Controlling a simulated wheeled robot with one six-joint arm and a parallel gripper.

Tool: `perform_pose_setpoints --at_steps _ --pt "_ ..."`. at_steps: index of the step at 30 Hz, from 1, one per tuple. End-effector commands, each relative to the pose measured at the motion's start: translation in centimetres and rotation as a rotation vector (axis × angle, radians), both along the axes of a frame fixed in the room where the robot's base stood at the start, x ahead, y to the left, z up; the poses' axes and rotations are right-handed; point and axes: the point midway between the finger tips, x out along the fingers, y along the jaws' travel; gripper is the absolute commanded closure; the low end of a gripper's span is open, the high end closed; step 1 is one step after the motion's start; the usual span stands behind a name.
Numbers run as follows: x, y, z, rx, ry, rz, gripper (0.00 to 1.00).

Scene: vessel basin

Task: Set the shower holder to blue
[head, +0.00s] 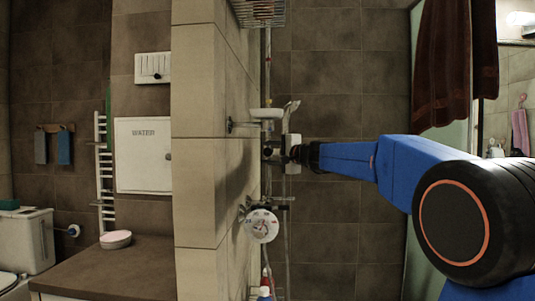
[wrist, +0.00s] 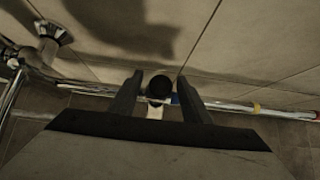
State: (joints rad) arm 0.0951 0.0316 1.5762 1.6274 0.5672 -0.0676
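The shower rail (wrist: 225,105) runs across the wrist view, a chrome bar with coloured bands. A blue band (wrist: 175,98) lies just right of the holder, a yellow band (wrist: 257,107) is further right, and a red mark (wrist: 317,115) is at the right edge. The shower holder (wrist: 159,88) shows as a dark round knob on the rail, with a pale part below it. My gripper (wrist: 159,82) has its fingers on both sides of the knob, with narrow gaps visible. In the head view my gripper (head: 298,154) is at the rail, its fingertips partly hidden.
A round white dial (head: 262,225) with red and blue marks is below the holder. The tiled wall (head: 200,150) stands close on the left. A brown towel (head: 443,65) hangs at right.

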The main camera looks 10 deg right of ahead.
Motion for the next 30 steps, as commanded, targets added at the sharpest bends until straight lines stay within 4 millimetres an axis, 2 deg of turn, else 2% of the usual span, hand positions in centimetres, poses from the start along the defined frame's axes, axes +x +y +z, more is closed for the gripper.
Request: perform_pose_setpoints --at_steps 7,11,30 --pt "-0.3 -0.1 0.1 0.000 -0.001 0.000 0.56" --pt "-1.4 -0.7 0.2 0.000 -0.001 -0.001 0.56" --pt "-12.3 -6.3 0.1 0.000 -0.001 -0.003 0.56"
